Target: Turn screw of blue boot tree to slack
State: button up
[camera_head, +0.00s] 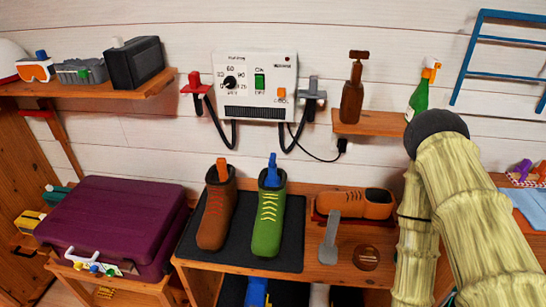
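The blue boot tree (272,172) stands in the opening of a green boot (268,222) with yellow laces. Only its upper part shows, rising above the boot's collar; the rest is hidden inside. Its screw is too small to make out. The boot stands upright on a dark mat (286,256) on the wooden bench. To its left is a brown boot (214,222) with an orange boot tree (221,168) in it. My arm shows at the right, well away from the boots, but my gripper is not in this view.
A brown shoe (362,204), a grey tool (329,240) and a round brown tin (366,257) lie right of the mat. A purple case (115,215) stands at the left. A control box (257,84) with hanging cables and a bottle shelf (372,124) are above.

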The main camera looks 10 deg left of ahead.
aim_at(272, 159)
jog(key=u, duration=3.5)
jog(key=k, duration=1.8)
jog(key=z, duration=1.25)
